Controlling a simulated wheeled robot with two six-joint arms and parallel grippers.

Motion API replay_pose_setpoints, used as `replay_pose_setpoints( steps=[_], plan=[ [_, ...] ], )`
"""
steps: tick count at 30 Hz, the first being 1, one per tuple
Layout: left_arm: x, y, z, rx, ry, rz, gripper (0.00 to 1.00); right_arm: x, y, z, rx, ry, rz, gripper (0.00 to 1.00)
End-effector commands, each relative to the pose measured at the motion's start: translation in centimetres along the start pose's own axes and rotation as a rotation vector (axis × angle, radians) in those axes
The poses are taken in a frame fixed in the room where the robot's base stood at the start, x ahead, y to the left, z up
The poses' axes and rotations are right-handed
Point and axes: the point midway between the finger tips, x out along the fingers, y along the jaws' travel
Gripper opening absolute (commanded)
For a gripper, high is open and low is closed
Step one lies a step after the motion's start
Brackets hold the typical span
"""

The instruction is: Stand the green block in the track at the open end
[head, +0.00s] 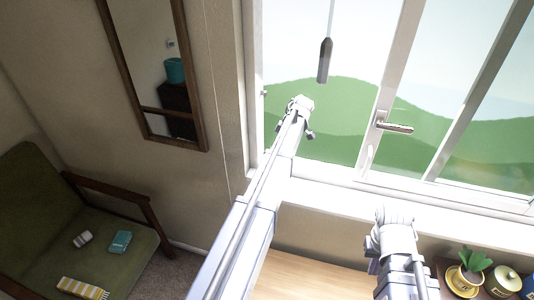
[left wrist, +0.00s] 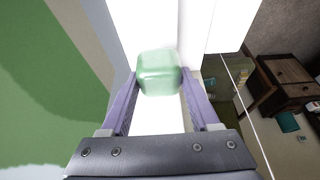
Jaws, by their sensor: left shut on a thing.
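The pale green, translucent-looking block (left wrist: 158,80) shows in the left wrist view between the two purple-grey fingers of my left gripper (left wrist: 158,71). The gripper is shut on it near the fingertips. Behind the block is a bright white strip, too washed out to show a groove or whether the block touches it. In the head view my left arm reaches up to the left edge of the window (head: 330,110); the block is not visible there. My right gripper (head: 390,232) is at the lower right, above the desk; its fingers are not clear. I cannot make out the track.
The window has a metal handle (head: 394,124), and a dark grey pull (head: 325,60) hangs before it. A wooden desk (head: 310,280) lies below, with a potted plant (head: 465,272) at right. A mirror (head: 150,70) and a green armchair (head: 40,220) with small items are at left.

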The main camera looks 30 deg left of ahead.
Motion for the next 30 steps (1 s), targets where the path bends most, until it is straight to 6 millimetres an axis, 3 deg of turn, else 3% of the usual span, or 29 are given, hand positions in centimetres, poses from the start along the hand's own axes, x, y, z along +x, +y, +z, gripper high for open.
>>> replay_pose_setpoints(
  steps=[4,13,17,24,30],
  plan=[
    [0.7,0.0,-1.8,-0.001,0.000,-0.001,0.00,0.0,0.0,0.0,0.000,0.000,0.000,0.00],
    [1.0,0.0,-2.4,0.001,0.000,0.000,0.00,0.0,0.0,0.0,0.000,0.000,0.000,0.00],
    [1.5,0.0,-3.7,-0.002,0.000,0.000,0.00,0.0,0.0,0.0,0.000,0.000,0.000,0.00],
    [4.8,0.0,-2.2,0.000,0.000,0.002,0.00,3.5,-0.3,-0.2,0.000,0.000,0.000,0.00],
    [4.7,0.0,-2.2,0.001,0.000,0.002,0.00,3.4,-0.3,-0.2,0.000,0.000,0.000,0.00]
  ],
)
